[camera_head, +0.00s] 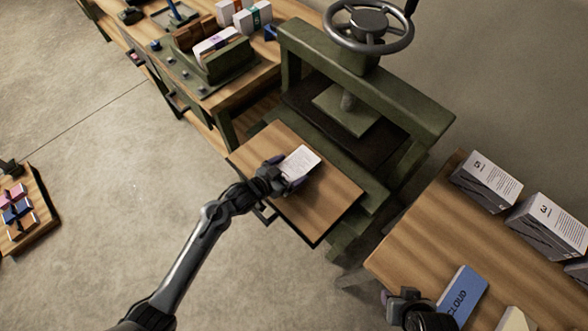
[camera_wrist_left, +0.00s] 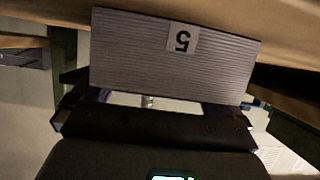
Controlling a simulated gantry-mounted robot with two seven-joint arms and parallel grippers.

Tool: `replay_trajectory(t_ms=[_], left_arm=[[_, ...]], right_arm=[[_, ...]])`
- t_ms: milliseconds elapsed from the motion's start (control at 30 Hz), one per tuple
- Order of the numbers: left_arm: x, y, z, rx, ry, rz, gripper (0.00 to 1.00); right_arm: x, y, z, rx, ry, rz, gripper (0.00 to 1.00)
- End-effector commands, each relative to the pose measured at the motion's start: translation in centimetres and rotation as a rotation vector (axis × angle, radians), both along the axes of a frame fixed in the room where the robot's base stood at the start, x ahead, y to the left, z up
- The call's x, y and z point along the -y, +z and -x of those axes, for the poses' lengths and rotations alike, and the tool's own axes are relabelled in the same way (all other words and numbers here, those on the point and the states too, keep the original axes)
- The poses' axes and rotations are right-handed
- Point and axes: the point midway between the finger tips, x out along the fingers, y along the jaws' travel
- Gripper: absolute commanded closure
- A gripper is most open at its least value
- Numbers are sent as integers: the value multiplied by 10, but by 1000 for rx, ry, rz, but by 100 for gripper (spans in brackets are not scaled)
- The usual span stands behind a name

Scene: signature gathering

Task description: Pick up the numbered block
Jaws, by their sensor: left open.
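A whitish block (camera_head: 301,161) with small print on its top lies on the small wooden table in front of the press. In the left wrist view, a ribbed grey face of a block (camera_wrist_left: 130,48) fills the top middle, with an upside-down number 5 on a light label. My left gripper (camera_head: 285,176) is at the block's near side, its jaws open around it. Its dark body (camera_wrist_left: 160,125) sits just below the block in the wrist view. My right gripper (camera_head: 405,303) is at the bottom, beside a blue block marked CLOUD (camera_head: 461,296); its jaws are unclear.
A green press (camera_head: 365,75) with a handwheel (camera_head: 368,27) stands behind the small table (camera_head: 313,215). Blocks numbered 5 (camera_head: 487,181) and 3 (camera_head: 548,226) stand on the right table (camera_head: 420,240). A workbench with a green holder (camera_head: 225,62) is at the upper left.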

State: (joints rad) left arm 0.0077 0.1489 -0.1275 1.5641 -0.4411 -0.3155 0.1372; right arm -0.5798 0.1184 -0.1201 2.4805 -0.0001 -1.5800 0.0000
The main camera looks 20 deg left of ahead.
Motion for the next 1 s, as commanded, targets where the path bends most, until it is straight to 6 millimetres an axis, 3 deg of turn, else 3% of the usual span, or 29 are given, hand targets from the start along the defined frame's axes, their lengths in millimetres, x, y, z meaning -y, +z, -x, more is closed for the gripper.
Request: replay_trajectory(t_ms=[100,400,733,1000], left_arm=[[0,0,0,0,0,0,2],[0,0,1,-1,0,0,48],[0,7,0,4,-1,0,49],[0,47,0,6,-1,0,49]], right_arm=[[0,0,0,0,0,0,57],[0,0,0,0,0,0,57],[0,2,0,-1,0,0,57],[0,11,0,-1,1,1,57]])
